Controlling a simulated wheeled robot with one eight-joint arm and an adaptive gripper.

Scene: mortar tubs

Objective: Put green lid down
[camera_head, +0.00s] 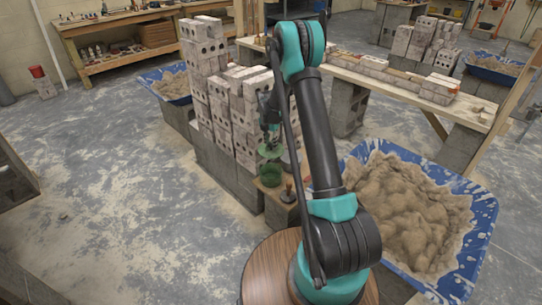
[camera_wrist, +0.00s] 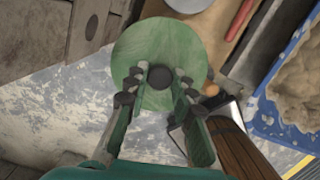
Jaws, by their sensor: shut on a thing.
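The green lid (camera_wrist: 150,40) is a round disc with a dark knob (camera_wrist: 160,77). My gripper (camera_wrist: 158,84) is shut on the lid at its knob, one finger on each side. In the head view the lid (camera_head: 270,151) hangs roughly level under my gripper (camera_head: 269,137). A green pot (camera_head: 271,176) stands just below it on a small wooden board (camera_head: 270,194). The lid appears a little above the pot, apart from it. In the wrist view the pot is not seen, and what lies under the lid is hidden.
A brick stack (camera_head: 225,95) stands close behind and left of the pot. A blue mortar tub (camera_head: 478,225) is at the right. A wooden-handled tool (camera_wrist: 238,150) and a red-handled one (camera_wrist: 240,18) lie near the lid. Open floor (camera_head: 110,190) spreads left.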

